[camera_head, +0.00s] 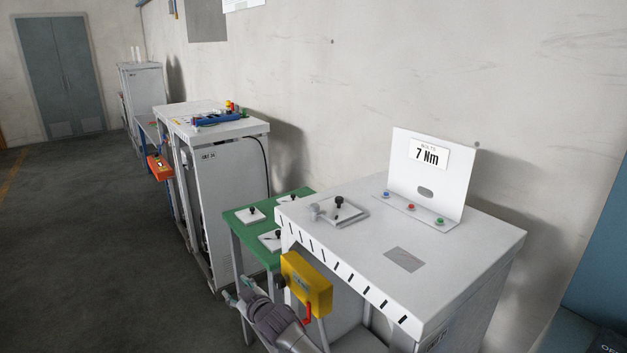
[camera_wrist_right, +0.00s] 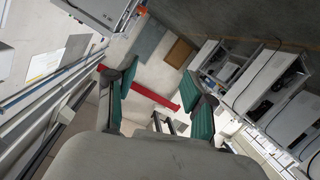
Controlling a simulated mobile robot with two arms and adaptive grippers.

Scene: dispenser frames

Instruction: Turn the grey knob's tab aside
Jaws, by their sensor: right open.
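A yellow box (camera_head: 306,284) hangs at the front left corner of the white cabinet (camera_head: 462,241). A dark grey knob-like part (camera_head: 280,282) sits on its left side; its tab is too small to make out. A red handle (camera_head: 308,313) is low on the box. My left gripper is out of view.
A green table (camera_head: 237,224) with several knobbed plates stands close behind my right gripper. A white panel reading 7 Nm (camera_head: 430,173) rises from the cabinet top. A red bar (camera_wrist_right: 140,88) shows between the fingers in the wrist view. Open floor (camera_head: 75,240) lies left.

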